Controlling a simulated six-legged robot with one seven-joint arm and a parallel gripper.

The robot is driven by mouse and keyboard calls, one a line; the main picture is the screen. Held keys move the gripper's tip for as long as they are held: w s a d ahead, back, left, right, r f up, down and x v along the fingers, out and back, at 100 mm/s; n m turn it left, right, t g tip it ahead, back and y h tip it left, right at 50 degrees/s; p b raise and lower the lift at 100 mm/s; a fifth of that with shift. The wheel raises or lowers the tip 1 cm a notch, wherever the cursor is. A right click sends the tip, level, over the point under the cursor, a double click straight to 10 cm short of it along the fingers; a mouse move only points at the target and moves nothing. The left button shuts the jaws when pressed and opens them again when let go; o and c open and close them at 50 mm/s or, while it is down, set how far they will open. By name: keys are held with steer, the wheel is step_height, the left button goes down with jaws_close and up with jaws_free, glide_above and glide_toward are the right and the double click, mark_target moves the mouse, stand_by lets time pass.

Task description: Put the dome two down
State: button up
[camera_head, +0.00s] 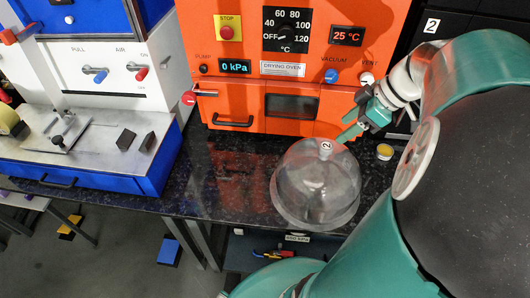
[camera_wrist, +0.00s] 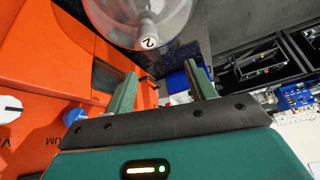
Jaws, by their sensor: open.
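The clear dome (camera_head: 316,190) has a white knob (camera_head: 325,148) marked 2 on top. It is upright at the front of the dark speckled counter (camera_head: 225,180), before the orange drying oven. Its lower rim shows close to the counter's front edge; I cannot tell exactly how it rests. My gripper (camera_head: 359,113) is open and empty, up and right of the knob, apart from it. In the wrist view the dome (camera_wrist: 125,12) and its knob lie beyond the two green fingers (camera_wrist: 160,84), with nothing between them.
The orange drying oven (camera_head: 240,110) stands close behind. A blue and white press machine (camera_head: 90,150) is at the left. A small yellow-topped round container (camera_head: 384,152) sits right of the dome. Bare counter lies left of the dome.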

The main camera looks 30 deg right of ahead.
steer(key=a+r+m+t+h, duration=0.1)
steer(key=a+m+h, duration=0.3)
steer(key=a, duration=2)
steer(key=m, duration=0.4)
steer(key=shift+s+a+r, duration=0.15)
steer(key=shift+s+r, duration=0.15)
steer(key=shift+r, duration=0.1)
